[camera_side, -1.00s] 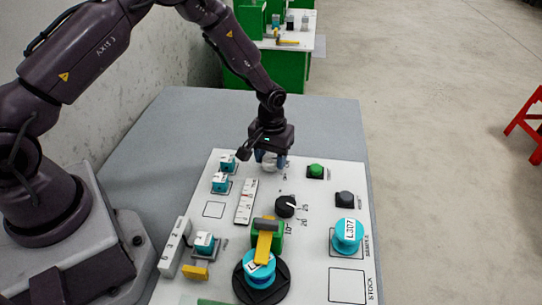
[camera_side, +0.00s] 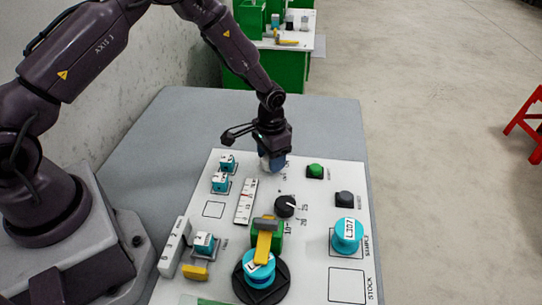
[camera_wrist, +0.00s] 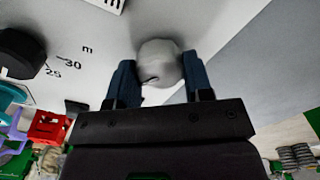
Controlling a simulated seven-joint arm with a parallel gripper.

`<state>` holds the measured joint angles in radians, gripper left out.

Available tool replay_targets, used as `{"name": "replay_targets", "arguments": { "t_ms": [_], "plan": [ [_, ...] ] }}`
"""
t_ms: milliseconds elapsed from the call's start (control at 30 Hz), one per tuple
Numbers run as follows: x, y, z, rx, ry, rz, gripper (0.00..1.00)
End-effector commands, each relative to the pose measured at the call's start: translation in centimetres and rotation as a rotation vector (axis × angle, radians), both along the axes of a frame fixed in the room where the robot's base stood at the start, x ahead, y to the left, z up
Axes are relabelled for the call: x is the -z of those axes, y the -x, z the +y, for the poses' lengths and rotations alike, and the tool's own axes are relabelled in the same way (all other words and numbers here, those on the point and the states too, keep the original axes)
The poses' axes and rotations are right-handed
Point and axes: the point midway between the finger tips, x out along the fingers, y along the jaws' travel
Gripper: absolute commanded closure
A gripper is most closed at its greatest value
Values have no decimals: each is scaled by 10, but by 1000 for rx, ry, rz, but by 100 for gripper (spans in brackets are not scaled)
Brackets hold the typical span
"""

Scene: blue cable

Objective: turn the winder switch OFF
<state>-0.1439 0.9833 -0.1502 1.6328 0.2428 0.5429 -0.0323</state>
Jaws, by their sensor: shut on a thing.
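The winder switch shows in the wrist view as a pale grey rounded knob (camera_wrist: 160,62) on the white panel (camera_side: 215,155). My gripper (camera_wrist: 160,80) has one dark blue finger on each side of the knob and is shut on it. In the side view my gripper (camera_side: 271,165) is low over the panel's far edge and mostly hides the switch. Small print beside the switch is too small to read there.
A green button (camera_side: 314,171) and a dark grey button (camera_side: 345,199) are to the right. A black dial (camera_side: 285,206) is nearer the camera.

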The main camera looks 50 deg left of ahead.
Motion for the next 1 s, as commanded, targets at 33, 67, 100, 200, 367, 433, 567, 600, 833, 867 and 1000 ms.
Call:
{"name": "replay_targets", "arguments": {
  "t_ms": [33,67,100,200,367,433,567,600,833,867,1000],
  "plan": [
    [-1,1,0,7,-1,5,77],
    [-1,1,0,10,-1,5,77],
    [-1,1,0,12,-1,5,77],
    [-1,1,0,15,-1,5,77],
    [-1,1,0,15,-1,5,77],
    [-1,1,0,15,-1,5,77],
    [-1,1,0,14,0,4,28],
    [-1,1,0,14,0,3,28],
    [-1,0,0,12,0,2,28],
    [-2,0,0,12,0,1,28],
    [-15,-1,0,12,-1,-3,28]
  ]
}}
